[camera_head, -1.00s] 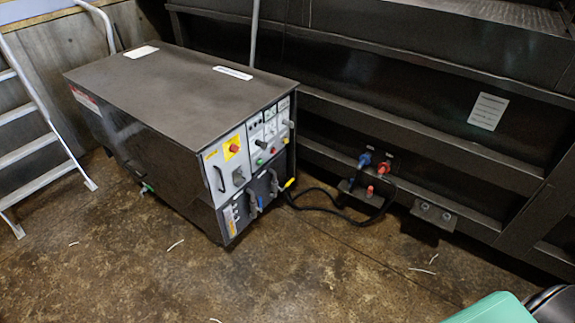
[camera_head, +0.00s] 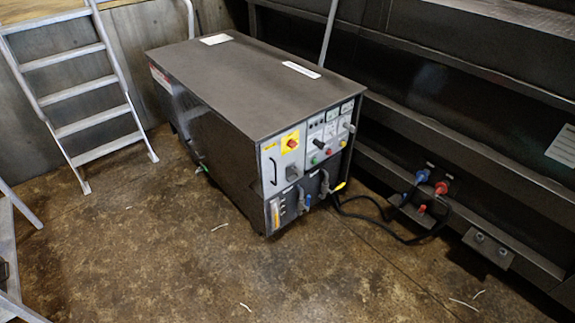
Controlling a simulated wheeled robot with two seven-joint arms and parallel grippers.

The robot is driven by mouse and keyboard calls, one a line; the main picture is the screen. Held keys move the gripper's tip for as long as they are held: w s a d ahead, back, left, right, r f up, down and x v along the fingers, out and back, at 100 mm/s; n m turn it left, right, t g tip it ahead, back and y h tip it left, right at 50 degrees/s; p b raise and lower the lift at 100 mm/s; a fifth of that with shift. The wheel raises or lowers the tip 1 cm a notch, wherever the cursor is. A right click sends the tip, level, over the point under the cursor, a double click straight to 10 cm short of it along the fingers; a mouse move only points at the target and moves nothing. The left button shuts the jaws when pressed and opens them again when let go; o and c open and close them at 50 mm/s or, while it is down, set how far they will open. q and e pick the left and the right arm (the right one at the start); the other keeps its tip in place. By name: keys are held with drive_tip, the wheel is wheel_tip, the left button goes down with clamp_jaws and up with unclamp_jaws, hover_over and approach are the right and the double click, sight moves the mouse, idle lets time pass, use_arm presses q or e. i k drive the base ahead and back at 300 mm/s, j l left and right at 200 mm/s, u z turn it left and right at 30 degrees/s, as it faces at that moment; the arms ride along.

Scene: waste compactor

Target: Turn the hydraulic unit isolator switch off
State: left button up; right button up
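The hydraulic unit (camera_head: 228,140) is a dark box standing on the floor near the middle of the head view. Its control panel faces the lower right. The isolator switch (camera_head: 292,143) is a red rotary knob on a yellow plate at the panel's upper left. Its exact handle angle is too small to tell. Left of it is a dark door handle (camera_head: 273,171). Further right on the panel are a black knob, small red and green buttons and a grey knob. Neither of my grippers is in view.
A metal step ladder (camera_head: 85,95) stands at the left, with another metal frame (camera_head: 12,260) at the lower left edge. The dark compactor wall (camera_head: 440,110) runs along the right, with blue and red hose couplings (camera_head: 441,188). Black hoses (camera_head: 375,218) lie by the unit.

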sight(291, 143)
drive_tip(key=i+l+u, duration=0.1)
drive_tip(key=i+l, duration=0.15)
drive_tip(key=i+l+u, duration=0.1)
drive_tip(key=l, duration=0.35)
drive_tip(key=i+l+u, duration=0.15)
drive_tip(key=i+l, duration=0.15)
drive_tip(key=l, duration=0.1)
